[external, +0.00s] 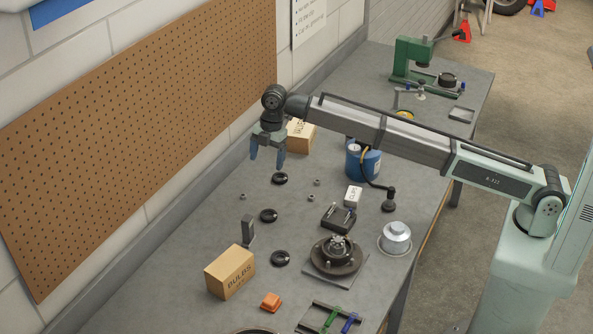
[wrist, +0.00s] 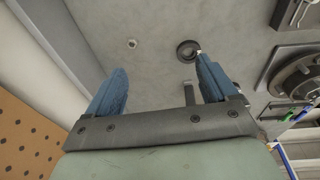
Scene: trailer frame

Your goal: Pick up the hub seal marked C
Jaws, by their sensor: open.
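Three black ring-shaped seals lie flat on the grey bench in the external view: a far one (external: 279,179), a middle one (external: 268,215) and a near one (external: 280,258). Their letters are too small to read, so I cannot tell which is C. My gripper (external: 267,156) is open and empty, pointing down above the bench near the far seal. In the wrist view my gripper (wrist: 160,65) has its blue fingers wide apart. One seal (wrist: 187,50) shows beyond the right fingertip, apart from it; I cannot tell which seal it is.
A bulbs box (external: 230,272) and dark upright piece (external: 248,231) stand near the near seal. A hub assembly (external: 336,254) and black block (external: 338,218) lie to the right. Another box (external: 300,135) and blue can (external: 362,160) stand behind. Small nuts lie around; a pegboard wall (external: 140,120) borders the left.

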